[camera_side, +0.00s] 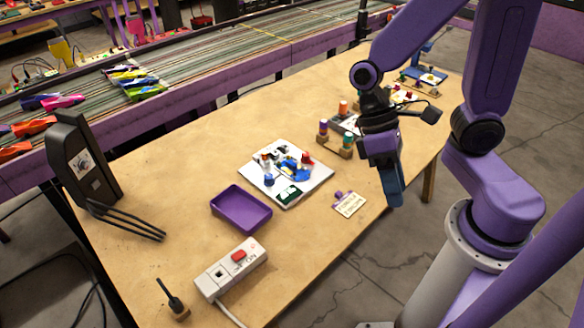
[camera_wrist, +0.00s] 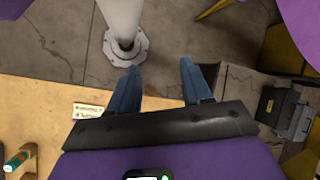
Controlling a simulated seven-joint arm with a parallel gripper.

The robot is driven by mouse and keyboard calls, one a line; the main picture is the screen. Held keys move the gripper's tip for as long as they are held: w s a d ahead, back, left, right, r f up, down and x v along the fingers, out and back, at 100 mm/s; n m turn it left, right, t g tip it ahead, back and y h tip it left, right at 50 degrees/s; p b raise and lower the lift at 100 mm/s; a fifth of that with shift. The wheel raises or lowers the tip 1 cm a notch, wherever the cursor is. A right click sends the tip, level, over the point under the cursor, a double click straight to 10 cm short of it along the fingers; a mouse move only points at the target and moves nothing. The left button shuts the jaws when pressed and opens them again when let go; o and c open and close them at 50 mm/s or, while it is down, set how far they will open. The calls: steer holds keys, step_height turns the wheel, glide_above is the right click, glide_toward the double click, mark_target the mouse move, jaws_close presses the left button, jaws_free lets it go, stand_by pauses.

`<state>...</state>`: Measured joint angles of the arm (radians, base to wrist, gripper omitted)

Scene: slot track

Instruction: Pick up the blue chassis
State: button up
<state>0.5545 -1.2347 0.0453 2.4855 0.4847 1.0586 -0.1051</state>
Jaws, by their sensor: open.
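A blue part that looks like the chassis (camera_side: 294,169) lies on the white board (camera_side: 318,180) in the middle of the table, among small red, black and other parts. It is too small to make out in detail. My gripper (camera_side: 393,200) hangs at the table's right edge in the side view, to the right of the board and apart from it. In the wrist view my gripper (camera_wrist: 159,72) is open, with two blue fingers apart and nothing between them. The chassis and the board are not in the wrist view.
A purple tray (camera_side: 241,209) and a switch box (camera_side: 231,268) stand left of and nearer than the board. A small card (camera_side: 349,204) lies between board and gripper. Posts with coloured rings (camera_side: 335,140) stand behind. The table's left part is mostly clear.

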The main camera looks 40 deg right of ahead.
steer(key=w+a+f+m+g+y, duration=0.1)
steer(key=w+a+m+y, duration=0.75)
steer(key=m, duration=0.25)
steer(key=w+a+f+m+t+y, duration=0.1)
steer(key=w+m+t+y, duration=0.4)
steer(key=w+m, duration=0.15)
steer(key=m+t+h, duration=1.5)
steer(key=m+t, duration=0.1)
steer(key=m, duration=0.8)
glide_toward(293, 164)
steer(key=x, duration=0.4)
steer(key=shift+f, duration=0.1)
steer(key=shift+x, duration=2.45)
steer(key=shift+d, duration=0.1)
